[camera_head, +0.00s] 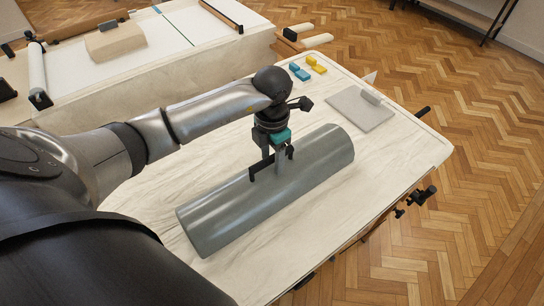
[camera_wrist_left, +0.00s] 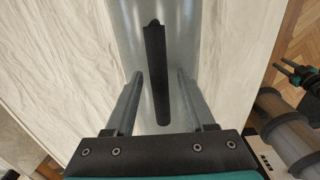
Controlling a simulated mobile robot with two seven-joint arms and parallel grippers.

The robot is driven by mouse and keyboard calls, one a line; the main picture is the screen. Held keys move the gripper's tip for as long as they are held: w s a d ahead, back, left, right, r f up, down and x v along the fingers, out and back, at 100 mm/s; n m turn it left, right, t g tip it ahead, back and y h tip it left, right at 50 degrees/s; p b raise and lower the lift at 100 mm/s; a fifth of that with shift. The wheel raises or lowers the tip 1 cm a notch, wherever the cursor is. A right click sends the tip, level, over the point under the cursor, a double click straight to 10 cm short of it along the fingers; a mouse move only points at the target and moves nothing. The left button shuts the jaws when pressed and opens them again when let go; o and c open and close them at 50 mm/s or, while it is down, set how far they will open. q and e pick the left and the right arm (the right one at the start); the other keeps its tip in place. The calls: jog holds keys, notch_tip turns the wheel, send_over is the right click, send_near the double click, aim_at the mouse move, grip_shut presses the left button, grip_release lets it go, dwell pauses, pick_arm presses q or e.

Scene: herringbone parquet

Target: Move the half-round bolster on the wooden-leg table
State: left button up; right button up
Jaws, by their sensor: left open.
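The half-round bolster (camera_head: 225,215) is a long grey-green piece lying lengthwise on the pale wooden tabletop (camera_head: 150,205), rounded side up. My left gripper (camera_head: 275,172) is over the middle of the bolster, pointing down. In the left wrist view its two grey fingers (camera_wrist_left: 158,100) stand apart above the bolster (camera_wrist_left: 185,30), with a black bar (camera_wrist_left: 156,70) between them along the bolster. I cannot tell whether the fingers touch the bolster. My right gripper (camera_wrist_left: 287,68) shows small at the right of the left wrist view; its jaw state is unclear.
Teal blocks (camera_head: 300,72) and yellow blocks (camera_head: 316,65) lie at the table's far end. A grey board (camera_head: 358,110) with a small grey piece lies beyond the bolster. Another bench (camera_head: 110,85) stands at the upper left. Parquet floor (camera_head: 480,130) is clear at right.

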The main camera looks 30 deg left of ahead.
pick_arm(q)
jog(key=shift+r, duration=0.2)
notch_tip(320, 180, up, 12)
jog(key=p, duration=0.1)
jog(key=shift+p, duration=0.3)
jog(key=shift+f, duration=0.1)
dwell(0.4)
